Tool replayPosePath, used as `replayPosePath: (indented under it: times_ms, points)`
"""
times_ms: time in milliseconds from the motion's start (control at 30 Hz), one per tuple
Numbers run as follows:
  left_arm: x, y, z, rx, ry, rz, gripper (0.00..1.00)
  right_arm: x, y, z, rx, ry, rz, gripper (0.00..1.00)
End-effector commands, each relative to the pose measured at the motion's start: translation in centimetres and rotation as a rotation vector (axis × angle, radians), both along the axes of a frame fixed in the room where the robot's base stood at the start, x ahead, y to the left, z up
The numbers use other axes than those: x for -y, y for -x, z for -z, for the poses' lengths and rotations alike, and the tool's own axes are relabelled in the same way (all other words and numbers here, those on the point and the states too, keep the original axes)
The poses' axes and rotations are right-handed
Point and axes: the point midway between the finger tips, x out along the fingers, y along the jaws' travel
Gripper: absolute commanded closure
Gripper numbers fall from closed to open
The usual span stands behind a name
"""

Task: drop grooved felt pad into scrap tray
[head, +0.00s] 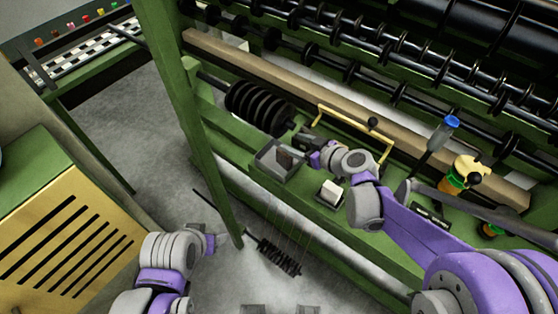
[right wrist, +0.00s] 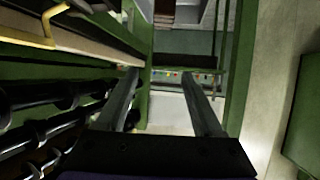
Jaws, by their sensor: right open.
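A small brown block, which may be the grooved felt pad (head: 285,158), sits in the grey open scrap tray (head: 264,167) on the green machine ledge. Its grooves are too small to make out. My right gripper (head: 299,141) is just above and right of the tray, pointing left. In the right wrist view my right gripper (right wrist: 166,95) has its two fingers wide apart with nothing between them. My left gripper (head: 222,242) is low at the left, over the floor; its fingers are too small to read.
A black ribbed roller (head: 258,108) lies behind the tray. A small pale block (head: 331,191) sits right of the tray. A yellow handle (head: 356,126), a blue-topped tool (head: 441,133) and black spool rods (head: 330,52) are nearby. A dark brush (head: 279,258) hangs below the ledge.

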Motion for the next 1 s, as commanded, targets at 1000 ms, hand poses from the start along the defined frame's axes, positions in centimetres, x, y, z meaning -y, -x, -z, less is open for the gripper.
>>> replayPosePath:
  times_ms: [1000]
  points:
    - [0.0,-0.1,-0.6,0.003,0.0,0.0,0.29,4.7,5.3,-3.4,-0.008,0.002,0.002,0.31]
